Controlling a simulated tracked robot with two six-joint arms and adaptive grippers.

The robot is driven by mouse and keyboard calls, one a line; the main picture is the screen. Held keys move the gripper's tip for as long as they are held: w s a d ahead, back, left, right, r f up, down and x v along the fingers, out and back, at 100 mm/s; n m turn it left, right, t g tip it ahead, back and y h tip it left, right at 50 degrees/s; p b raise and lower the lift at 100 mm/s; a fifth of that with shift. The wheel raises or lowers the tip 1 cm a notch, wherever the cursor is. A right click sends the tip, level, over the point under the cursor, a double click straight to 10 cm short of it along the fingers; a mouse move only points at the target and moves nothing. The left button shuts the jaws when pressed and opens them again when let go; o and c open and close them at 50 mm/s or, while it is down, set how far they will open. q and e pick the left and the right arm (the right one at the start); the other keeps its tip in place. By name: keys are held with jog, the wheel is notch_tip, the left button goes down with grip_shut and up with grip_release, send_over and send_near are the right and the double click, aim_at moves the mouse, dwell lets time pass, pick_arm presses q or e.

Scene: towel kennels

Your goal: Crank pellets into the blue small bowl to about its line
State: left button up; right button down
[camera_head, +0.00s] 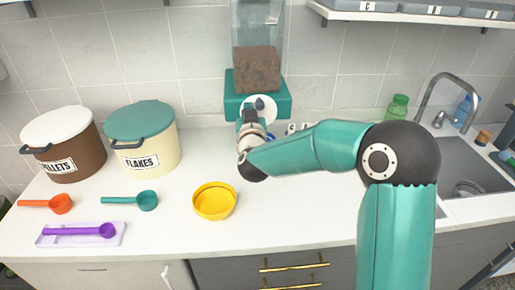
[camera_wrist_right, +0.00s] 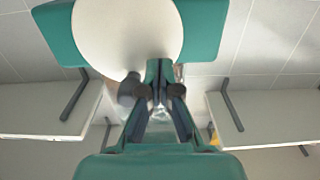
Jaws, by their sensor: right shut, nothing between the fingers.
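The wall dispenser (camera_head: 257,68) has a clear hopper with brown pellets and a teal housing (camera_head: 283,105). A pale crank disc (camera_head: 269,106) with a dark knob (camera_head: 260,103) is on its front. In the right wrist view the disc (camera_wrist_right: 125,32) fills the top, and the dark knob (camera_wrist_right: 130,88) shows just left of my fingers. My right gripper (camera_wrist_right: 160,72) is shut and empty, close beside the knob; I cannot tell if they touch. My left gripper is not in view.
A yellow bowl (camera_head: 214,203) stands front centre. Orange (camera_head: 60,204), teal (camera_head: 147,200) and purple (camera_head: 107,230) scoops lie left, before the pellets (camera_head: 68,150) and flakes (camera_head: 150,145) bins. A sink (camera_head: 465,180) and faucet (camera_head: 443,90) are right. Small items (camera_head: 292,128) are partly hidden behind my arm.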

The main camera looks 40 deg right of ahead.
aim_at(263, 108)
jog(key=shift+s+d+r, duration=0.35)
jog(key=shift+r, duration=0.05)
jog(key=shift+d, duration=0.1)
jog(key=shift+s+d+r, duration=0.25)
jog(key=shift+d, duration=0.1)
dwell(0.4)
jog(key=shift+s+d+b, duration=0.3)
jog(key=shift+d+b, duration=0.05)
jog(key=shift+d, duration=0.1)
jog(key=shift+s+d+f+b, duration=0.1)
jog(key=shift+s+d+b, duration=0.1)
jog(key=shift+d+b, duration=0.15)
jog(key=shift+d, duration=0.1)
